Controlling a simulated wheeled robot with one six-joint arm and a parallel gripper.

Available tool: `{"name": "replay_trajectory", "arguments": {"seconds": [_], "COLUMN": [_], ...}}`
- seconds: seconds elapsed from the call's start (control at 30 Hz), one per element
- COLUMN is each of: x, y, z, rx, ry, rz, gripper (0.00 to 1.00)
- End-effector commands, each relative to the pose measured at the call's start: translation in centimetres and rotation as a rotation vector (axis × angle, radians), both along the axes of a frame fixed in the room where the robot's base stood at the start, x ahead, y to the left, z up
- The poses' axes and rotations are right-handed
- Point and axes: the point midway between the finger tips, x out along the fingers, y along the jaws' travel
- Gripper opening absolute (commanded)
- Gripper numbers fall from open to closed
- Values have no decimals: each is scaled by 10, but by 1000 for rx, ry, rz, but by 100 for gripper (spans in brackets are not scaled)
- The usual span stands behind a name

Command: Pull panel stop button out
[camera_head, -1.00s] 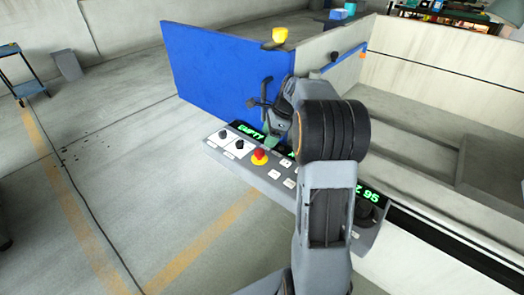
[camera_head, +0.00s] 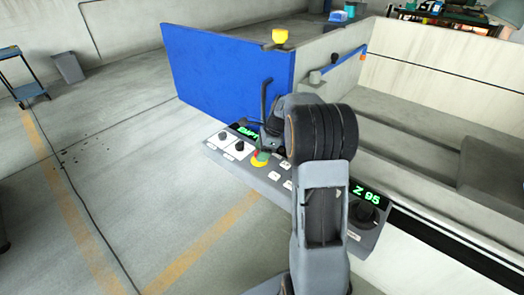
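The grey control panel (camera_head: 272,186) is mounted on the near side of the machine, below the blue wall. The panel stop button (camera_head: 258,161) sits on it, with its yellow base showing and its red head mostly hidden. My gripper (camera_head: 262,153) reaches down from the upper right, with a greenish fingertip at the button and overlapping it in this view. I cannot tell whether the fingers touch the button or how far apart they are. My own arm hides part of the panel.
Two black knobs (camera_head: 231,140) are left of the button, and white keys (camera_head: 280,179) are to its right. A green "Z 95" display (camera_head: 367,196) and a larger dial (camera_head: 364,213) are at the panel's right end. The blue wall (camera_head: 225,75) rises behind. Open floor lies left.

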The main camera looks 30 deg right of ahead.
Motion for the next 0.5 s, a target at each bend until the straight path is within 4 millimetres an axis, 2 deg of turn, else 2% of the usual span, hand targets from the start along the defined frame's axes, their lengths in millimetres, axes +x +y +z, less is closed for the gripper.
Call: {"name": "replay_trajectory", "arguments": {"seconds": [0.07,0.5], "x": [0,0], "y": [0,0], "z": [0,0], "rx": [0,0], "ry": [0,-1], "rz": [0,1], "gripper": [49,6]}}
